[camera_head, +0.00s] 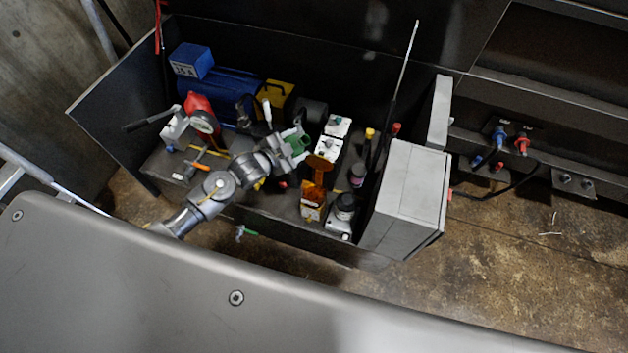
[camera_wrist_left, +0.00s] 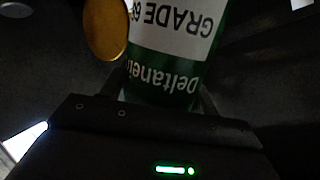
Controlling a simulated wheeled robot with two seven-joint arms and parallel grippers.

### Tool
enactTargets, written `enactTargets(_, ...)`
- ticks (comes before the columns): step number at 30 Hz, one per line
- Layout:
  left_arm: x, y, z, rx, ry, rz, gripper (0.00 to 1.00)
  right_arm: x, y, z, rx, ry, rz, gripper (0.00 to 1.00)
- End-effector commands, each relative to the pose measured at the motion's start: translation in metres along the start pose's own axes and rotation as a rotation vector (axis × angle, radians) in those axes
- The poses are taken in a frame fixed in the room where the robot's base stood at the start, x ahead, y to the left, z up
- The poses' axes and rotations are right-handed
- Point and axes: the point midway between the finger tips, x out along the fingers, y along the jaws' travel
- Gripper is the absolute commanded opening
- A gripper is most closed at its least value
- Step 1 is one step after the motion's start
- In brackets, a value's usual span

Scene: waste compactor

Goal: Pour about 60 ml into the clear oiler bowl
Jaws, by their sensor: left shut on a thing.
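My left gripper (camera_head: 282,152) is shut on a green bottle (camera_head: 294,142) with a white label, held above the equipment bench. In the left wrist view the bottle (camera_wrist_left: 175,55) fills the space beyond the jaws, its label lettering upside down in the picture. The bottle's mouth and liquid level do not show. An amber disc (camera_head: 320,163) is just right of the bottle and shows at its left in the wrist view (camera_wrist_left: 105,28). I cannot clearly pick out the clear oiler bowl; a round dark-topped jar (camera_head: 345,206) stands to the lower right. My right gripper is not in view.
A blue motor (camera_head: 225,92) and a yellow box (camera_head: 278,99) stand behind the gripper. White-topped units (camera_head: 330,148) stand to its right. A large grey cabinet (camera_head: 408,200) and a tall thin rod (camera_head: 403,75) bound the right side.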

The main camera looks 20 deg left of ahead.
Motion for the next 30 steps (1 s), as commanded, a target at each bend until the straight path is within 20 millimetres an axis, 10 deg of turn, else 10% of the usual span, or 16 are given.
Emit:
enactTargets(15, 0.008, 0.003, 0.025, -0.515, 0.214, 0.104, 0.25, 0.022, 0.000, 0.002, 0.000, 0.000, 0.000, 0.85)
enactTargets(30, 0.008, 0.002, 0.026, -0.590, 0.244, 0.118, 0.25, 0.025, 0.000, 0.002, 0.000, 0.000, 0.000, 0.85)
